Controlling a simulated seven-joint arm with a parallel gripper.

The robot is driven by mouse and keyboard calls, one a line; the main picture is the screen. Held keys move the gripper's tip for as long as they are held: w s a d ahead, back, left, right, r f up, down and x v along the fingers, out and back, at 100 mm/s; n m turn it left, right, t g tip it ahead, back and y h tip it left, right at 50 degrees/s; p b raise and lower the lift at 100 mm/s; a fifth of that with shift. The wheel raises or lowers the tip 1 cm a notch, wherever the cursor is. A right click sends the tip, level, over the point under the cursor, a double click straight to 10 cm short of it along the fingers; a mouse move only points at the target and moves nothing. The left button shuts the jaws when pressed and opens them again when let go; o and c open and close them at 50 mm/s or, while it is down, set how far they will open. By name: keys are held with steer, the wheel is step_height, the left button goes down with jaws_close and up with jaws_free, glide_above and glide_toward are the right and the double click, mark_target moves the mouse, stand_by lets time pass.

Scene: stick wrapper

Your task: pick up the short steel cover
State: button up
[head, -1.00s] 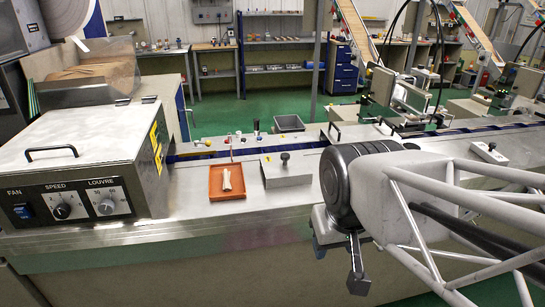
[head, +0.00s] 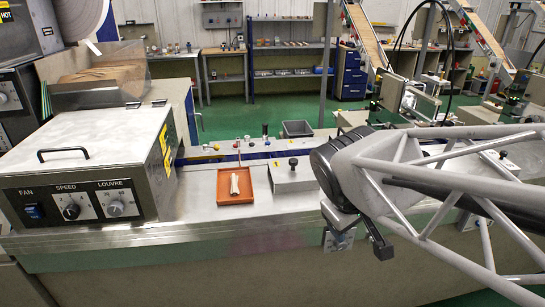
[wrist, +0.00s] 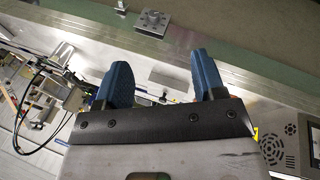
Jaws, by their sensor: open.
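The short steel cover (head: 293,178) appears to be the low steel box with a black knob on the bench top, just right of the orange tray. My gripper (head: 358,240) hangs at the bench's front edge, right of the cover and nearer the camera, apart from it. In the wrist view my gripper (wrist: 162,57) has its two blue fingers wide apart with nothing between them. A flat grey plate in the wrist view (wrist: 168,77) lies beyond the fingers; I cannot tell surely whether it is the cover.
The orange tray (head: 236,186) holds pale sticks. A control box (head: 95,165) with knobs fills the left. A grey bin (head: 297,129) stands behind the cover. Another knobbed steel piece (head: 498,161) lies at right. The bench front strip is clear.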

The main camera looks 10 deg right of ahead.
steer(key=w+d+n+t+h, duration=0.2)
steer(key=w+d+n+h, duration=0.2)
steer(key=w+n, duration=0.55)
steer(key=n+t+y, duration=0.2)
steer(key=n+t, duration=0.6)
steer(key=n, duration=1.1)
glide_toward(292, 162)
steer(key=shift+m, duration=0.25)
steer(key=x, duration=0.5)
steer(key=shift+w, duration=0.35)
steer(key=shift+d, duration=0.1)
steer(key=shift+x, duration=1.25)
steer(key=shift+d, duration=0.1)
